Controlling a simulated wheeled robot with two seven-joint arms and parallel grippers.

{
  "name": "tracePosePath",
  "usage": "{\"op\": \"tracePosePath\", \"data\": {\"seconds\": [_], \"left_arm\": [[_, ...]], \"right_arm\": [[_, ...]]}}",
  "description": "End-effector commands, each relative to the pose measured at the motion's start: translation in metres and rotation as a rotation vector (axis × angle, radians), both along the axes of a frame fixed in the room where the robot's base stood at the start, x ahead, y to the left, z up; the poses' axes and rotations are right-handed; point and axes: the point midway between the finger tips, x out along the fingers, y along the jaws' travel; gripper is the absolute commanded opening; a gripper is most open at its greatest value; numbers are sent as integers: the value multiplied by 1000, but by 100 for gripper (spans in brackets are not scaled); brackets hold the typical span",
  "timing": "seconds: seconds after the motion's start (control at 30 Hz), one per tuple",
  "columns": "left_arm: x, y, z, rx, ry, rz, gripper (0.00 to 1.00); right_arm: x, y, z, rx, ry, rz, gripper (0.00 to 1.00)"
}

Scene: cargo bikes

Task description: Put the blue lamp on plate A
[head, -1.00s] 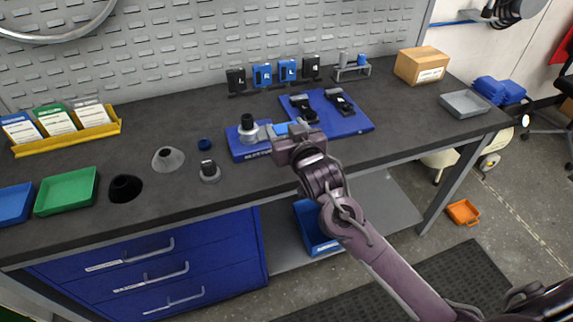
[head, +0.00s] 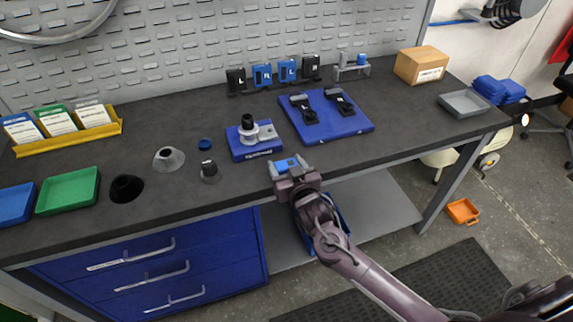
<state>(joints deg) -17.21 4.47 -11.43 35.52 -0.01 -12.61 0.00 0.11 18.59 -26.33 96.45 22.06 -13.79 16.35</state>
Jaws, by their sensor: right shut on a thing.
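My right gripper (head: 288,173) is shut on a small blue and grey thing (head: 287,163), which seems to be the blue lamp, over the front edge of the workbench. The fingers hide part of it. A blue board (head: 347,124) lies behind it to the right, carrying two black mounts, a left one (head: 304,110) and a right one (head: 340,103). I cannot read which is plate A. A blue-based fixture (head: 257,153) with a grey and black top stands just behind the gripper, to the left. My left gripper is not in view.
Black and blue blocks (head: 262,75) with letters stand along the back. Grey cones, a black cone (head: 126,188), a blue cap (head: 205,144) and trays (head: 68,191) occupy the left. A cardboard box (head: 420,66) and grey tray (head: 464,104) are at the right. Bench right of the gripper is clear.

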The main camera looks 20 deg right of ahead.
Motion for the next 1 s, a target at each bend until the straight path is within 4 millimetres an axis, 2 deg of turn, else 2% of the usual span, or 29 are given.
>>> {"op": "tracePosePath", "data": {"seconds": [0.17,0.2,0.33,0.67,0.83,1.0], "left_arm": [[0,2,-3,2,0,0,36],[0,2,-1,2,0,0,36],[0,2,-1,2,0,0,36],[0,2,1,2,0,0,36],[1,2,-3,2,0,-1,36],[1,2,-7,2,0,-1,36]], "right_arm": [[0,0,-4,0,0,0,35],[0,0,-3,-1,1,0,64],[0,0,-3,-1,1,0,80],[0,0,2,-1,0,0,80],[-23,-1,1,-1,3,1,80],[-60,-2,7,0,5,1,80]]}}
